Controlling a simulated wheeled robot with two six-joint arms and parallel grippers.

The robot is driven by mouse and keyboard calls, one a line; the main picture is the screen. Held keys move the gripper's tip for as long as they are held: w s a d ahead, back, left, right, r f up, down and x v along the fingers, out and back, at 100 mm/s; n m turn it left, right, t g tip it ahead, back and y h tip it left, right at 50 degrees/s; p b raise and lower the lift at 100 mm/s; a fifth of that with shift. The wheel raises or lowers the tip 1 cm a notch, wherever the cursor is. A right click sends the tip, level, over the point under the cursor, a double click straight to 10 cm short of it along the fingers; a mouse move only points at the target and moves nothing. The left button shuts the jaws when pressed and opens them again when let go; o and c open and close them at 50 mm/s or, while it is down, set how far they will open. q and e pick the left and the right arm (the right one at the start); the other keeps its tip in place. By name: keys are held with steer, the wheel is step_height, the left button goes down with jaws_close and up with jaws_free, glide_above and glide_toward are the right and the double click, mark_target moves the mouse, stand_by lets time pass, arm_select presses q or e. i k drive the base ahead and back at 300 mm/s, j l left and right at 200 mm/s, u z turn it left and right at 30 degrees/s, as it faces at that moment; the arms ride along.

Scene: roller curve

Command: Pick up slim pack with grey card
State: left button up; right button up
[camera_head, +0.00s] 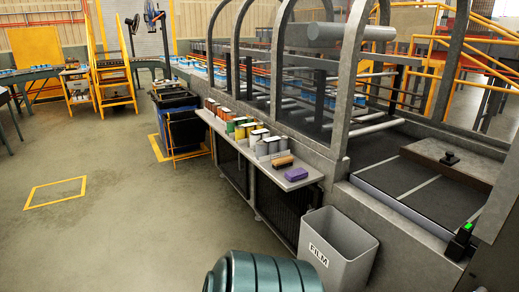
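A row of small upright packs stands on the narrow shelf (311,178) along the machine's side. The nearer packs have pale or grey faces: one grey pack (262,150) and another pale pack (273,146) beside it. At this size I cannot tell which one is the slim pack with grey card. Yellow-faced packs (240,132) and red-brown packs (213,106) stand farther along the row. Neither of my grippers is in view.
A brown block (282,161) and a purple block (296,174) lie near the shelf's near end. Below stands a grey bin marked FILM (340,250). A teal ribbed round thing (262,274) fills the bottom edge. Open floor lies left; dark bins (185,128) stand beyond.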

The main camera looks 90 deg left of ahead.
mark_target(271, 148)
steer(key=u, duration=2.7)
